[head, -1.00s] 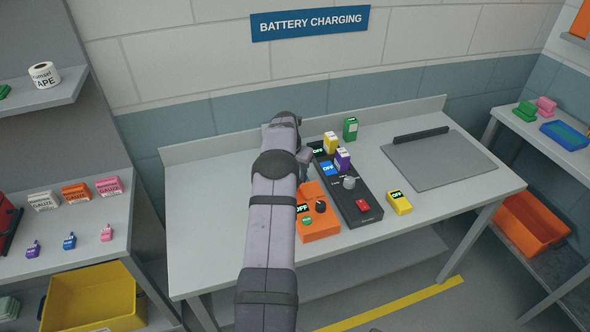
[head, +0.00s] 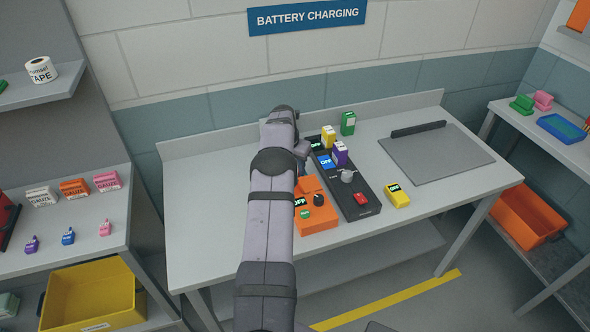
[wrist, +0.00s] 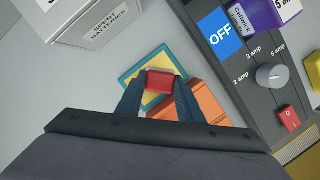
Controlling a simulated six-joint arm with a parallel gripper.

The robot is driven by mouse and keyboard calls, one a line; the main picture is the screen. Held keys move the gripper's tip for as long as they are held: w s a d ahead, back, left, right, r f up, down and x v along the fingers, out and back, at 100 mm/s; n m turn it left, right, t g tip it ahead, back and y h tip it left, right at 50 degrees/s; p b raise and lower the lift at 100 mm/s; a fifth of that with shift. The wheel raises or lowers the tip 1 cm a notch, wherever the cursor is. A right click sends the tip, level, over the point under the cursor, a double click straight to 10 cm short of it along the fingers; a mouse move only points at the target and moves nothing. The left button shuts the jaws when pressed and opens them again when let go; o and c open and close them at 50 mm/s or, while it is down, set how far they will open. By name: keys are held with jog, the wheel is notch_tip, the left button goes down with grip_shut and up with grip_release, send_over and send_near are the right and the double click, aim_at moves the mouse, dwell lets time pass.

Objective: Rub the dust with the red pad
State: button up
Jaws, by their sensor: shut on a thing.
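In the wrist view my gripper (wrist: 160,82) is shut on a small red pad (wrist: 163,78), a finger on each side. The pad is over a yellow square with a teal border (wrist: 137,63); I cannot tell whether they touch. I cannot make out any dust in either view. In the head view my arm covers the pad, the square and my fingertips.
Beside the pad are an orange unit (wrist: 203,99) and a black charger (wrist: 252,75) with a grey knob. A white box marked spent batteries (wrist: 105,22) stands close by. The bench (head: 205,210) is clear left of my arm.

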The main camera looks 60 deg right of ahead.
jog(key=shift+w+d+f, duration=0.4)
jog(key=shift+w, duration=0.05)
jog(key=shift+w+d+r, duration=0.1)
jog(key=shift+w+d, duration=0.15)
jog(key=shift+w, duration=0.2)
jog(key=shift+w+d+r+p, duration=0.1)
jog(key=shift+r+p, duration=0.3)
jog(key=shift+r, duration=0.35)
jog(key=shift+r+p, duration=2.1)
jog(key=shift+r, duration=0.35)
jog(key=shift+d+r, duration=0.1)
notch_tip(320, 180, up, 3)
jog(key=p, duration=0.3)
